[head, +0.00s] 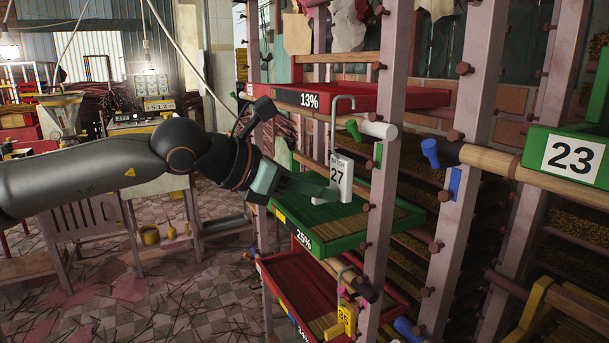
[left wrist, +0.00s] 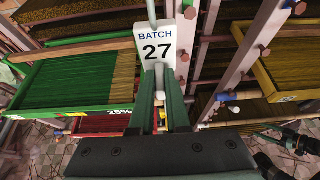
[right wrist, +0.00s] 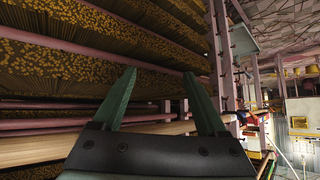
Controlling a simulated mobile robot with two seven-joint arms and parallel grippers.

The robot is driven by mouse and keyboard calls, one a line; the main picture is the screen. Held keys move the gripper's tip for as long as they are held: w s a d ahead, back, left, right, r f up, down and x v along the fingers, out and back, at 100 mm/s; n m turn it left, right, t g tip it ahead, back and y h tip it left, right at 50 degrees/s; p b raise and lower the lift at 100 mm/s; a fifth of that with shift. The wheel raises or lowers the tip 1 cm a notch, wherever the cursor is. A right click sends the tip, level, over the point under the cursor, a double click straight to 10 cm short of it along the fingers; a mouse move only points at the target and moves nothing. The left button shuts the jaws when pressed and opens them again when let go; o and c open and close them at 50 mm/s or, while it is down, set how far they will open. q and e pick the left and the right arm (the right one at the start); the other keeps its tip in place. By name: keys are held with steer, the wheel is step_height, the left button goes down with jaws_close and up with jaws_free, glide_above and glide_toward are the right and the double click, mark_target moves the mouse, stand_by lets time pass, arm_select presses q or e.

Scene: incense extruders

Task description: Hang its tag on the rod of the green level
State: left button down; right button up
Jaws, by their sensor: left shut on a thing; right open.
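My left gripper (head: 328,190) is shut on a white tag (head: 341,180) reading "BATCH 27", with a grey wire hook (head: 334,125) rising above it. The tag hangs upright in front of the green tray (head: 315,240) marked 25%; it also shows in the left wrist view (left wrist: 161,45) between the fingertips (left wrist: 160,75). A rod with a white end (head: 377,130) and a green clip (head: 353,129) lies just right of the hook stem, above the green tray. I cannot tell whether the hook touches it. My right gripper (right wrist: 160,76) is open and empty.
A red tray (head: 280,96) marked 13% is above and a red tray (head: 278,278) is below. A yellow tag (head: 346,318) hangs from a lower rod. Rack posts (head: 385,190) with pegs stand close on the right, beside a rod with a blue clip (head: 430,152).

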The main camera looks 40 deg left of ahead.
arm_select(q)
steer(key=shift+w+d+r+p, duration=0.1)
steer(key=shift+w+d+p, duration=0.1)
steer(key=shift+w+p, duration=0.2)
steer(key=shift+w, duration=0.25)
steer(key=shift+w+d+p, duration=0.4)
steer(key=shift+w+p, duration=0.1)
steer(key=shift+w, duration=0.15)
steer(key=shift+f+b, duration=0.75)
steer(key=shift+b, duration=0.15)
steer(key=shift+s+f+b, duration=0.1)
steer(key=shift+f+b, duration=0.15)
steer(key=shift+b, duration=0.05)
steer(key=shift+f+b, duration=0.3)
steer(key=shift+b, duration=0.05)
arm_select(e)
steer(key=shift+a+f, duration=0.1)
steer(key=shift+f, duration=0.15)
